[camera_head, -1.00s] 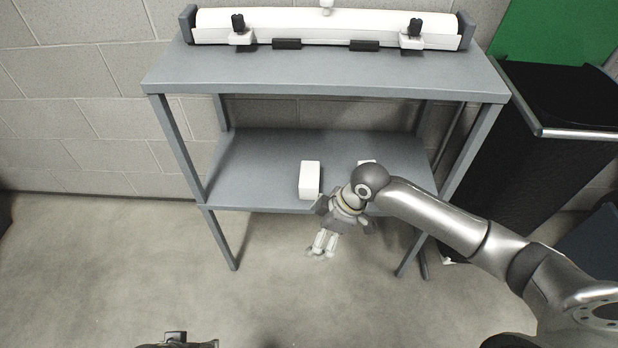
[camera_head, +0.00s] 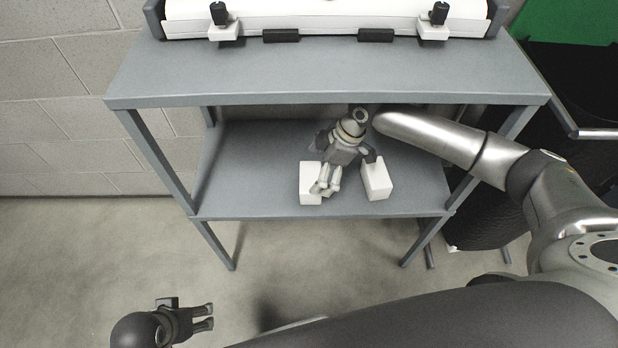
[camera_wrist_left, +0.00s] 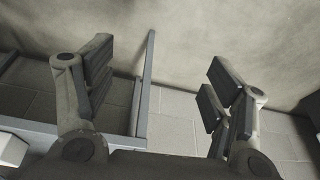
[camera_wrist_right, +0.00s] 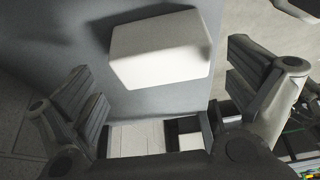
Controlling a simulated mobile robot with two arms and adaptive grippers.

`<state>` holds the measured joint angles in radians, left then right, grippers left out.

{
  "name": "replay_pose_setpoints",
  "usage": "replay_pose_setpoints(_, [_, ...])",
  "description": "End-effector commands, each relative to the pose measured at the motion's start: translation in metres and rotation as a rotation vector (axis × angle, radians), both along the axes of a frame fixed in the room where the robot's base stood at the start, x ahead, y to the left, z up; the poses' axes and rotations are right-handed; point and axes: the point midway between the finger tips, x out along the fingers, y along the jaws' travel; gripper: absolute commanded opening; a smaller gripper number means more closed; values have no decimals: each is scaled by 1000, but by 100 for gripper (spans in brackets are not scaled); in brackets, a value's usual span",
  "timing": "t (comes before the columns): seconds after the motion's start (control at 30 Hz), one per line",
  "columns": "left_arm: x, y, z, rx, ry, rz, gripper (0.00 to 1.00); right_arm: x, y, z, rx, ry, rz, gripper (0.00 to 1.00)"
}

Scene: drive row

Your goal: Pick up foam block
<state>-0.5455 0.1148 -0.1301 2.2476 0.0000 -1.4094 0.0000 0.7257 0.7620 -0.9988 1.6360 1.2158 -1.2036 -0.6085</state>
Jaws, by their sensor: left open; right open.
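Two white foam blocks rest on the lower shelf (camera_head: 250,170). The left foam block (camera_head: 309,190) is partly covered by my right gripper (camera_head: 326,187), which is open above it. The right foam block (camera_head: 377,180) stands a short way to the right. In the right wrist view a white block (camera_wrist_right: 160,50) lies ahead of the spread fingers, with nothing gripped. My left gripper (camera_head: 207,318) is open and empty, low and left in front of the shelf unit; its spread fingers also show in the left wrist view (camera_wrist_left: 160,88).
The grey upper shelf (camera_head: 320,75) hangs over the lower one and carries a long white unit (camera_head: 330,20) with clamps. A black bin (camera_head: 575,90) stands at the right. The left part of the lower shelf is bare.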

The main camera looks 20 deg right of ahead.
Motion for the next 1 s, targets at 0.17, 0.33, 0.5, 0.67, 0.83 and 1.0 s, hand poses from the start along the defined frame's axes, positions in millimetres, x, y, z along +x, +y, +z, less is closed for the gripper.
replay_pose_setpoints(0.17, [-2, 1, 14, 0, -9, 1, 76, 1, 5, -13, 1, -1, 0, 100])
replay_pose_setpoints(0.33, [-8, 2, 36, -1, -22, 2, 76, 3, 13, -31, 0, -1, 0, 100])
replay_pose_setpoints(0.5, [-13, 3, 47, -1, -26, 3, 76, 5, 20, -49, 0, 0, 0, 100])
replay_pose_setpoints(0.67, [-14, 3, 50, -1, -27, 3, 76, 6, 21, -52, -1, -2, -1, 100])
replay_pose_setpoints(0.83, [-14, 3, 50, 0, -28, 4, 76, 5, 21, -51, -1, -2, -1, 96])
replay_pose_setpoints(1.0, [-14, 3, 50, 0, -28, 4, 76, 5, 21, -51, -1, -2, -1, 74])
